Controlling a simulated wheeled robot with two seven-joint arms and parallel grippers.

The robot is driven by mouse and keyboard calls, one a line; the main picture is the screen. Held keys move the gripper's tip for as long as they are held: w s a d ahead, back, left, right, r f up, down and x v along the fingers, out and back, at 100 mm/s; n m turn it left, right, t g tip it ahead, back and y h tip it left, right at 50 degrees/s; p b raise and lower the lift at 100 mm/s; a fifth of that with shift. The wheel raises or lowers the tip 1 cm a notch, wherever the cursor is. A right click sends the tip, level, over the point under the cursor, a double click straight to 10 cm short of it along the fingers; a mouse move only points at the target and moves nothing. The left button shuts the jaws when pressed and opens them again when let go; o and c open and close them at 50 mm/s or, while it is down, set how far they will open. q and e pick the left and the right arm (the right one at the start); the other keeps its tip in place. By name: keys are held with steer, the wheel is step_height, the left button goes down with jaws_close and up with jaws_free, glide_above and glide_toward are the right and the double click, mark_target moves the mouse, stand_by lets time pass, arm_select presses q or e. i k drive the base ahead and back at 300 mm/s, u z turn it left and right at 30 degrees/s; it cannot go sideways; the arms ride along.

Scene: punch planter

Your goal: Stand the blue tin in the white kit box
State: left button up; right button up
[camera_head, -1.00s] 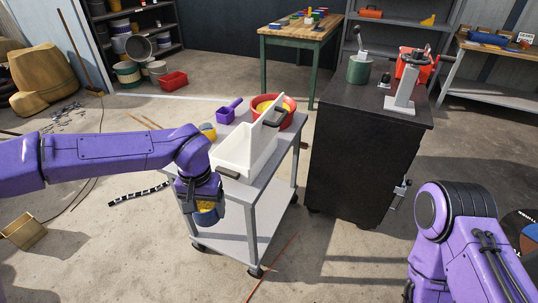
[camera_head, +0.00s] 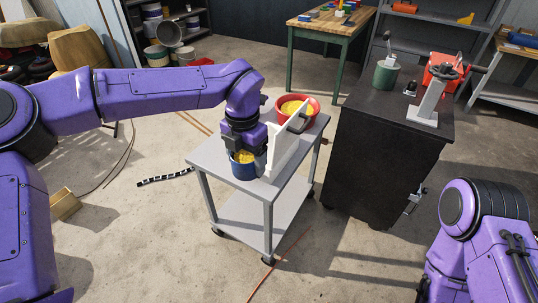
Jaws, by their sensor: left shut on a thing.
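The blue tin (camera_head: 243,170), with yellow contents showing at its top, is held upright in my left gripper (camera_head: 244,153). The gripper is shut on it. The white kit box (camera_head: 284,147) stands on the grey cart, with a tall white panel rising at its right. The tin overlaps the box's near left part in the picture, and its sides show down to its base. I cannot tell whether it is above the box or just beside it. My arm and gripper hide the box's left side. My right gripper is not in view; only its arm shows at lower right.
A red bowl (camera_head: 297,106) with yellow contents stands behind the box on the grey cart (camera_head: 225,168). A black cabinet (camera_head: 385,150) with a green pot (camera_head: 385,76) and a grey press (camera_head: 428,103) stands to the right. The cart's near right top is bare.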

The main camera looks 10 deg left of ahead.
mark_target(269, 156)
steer(key=i, duration=1)
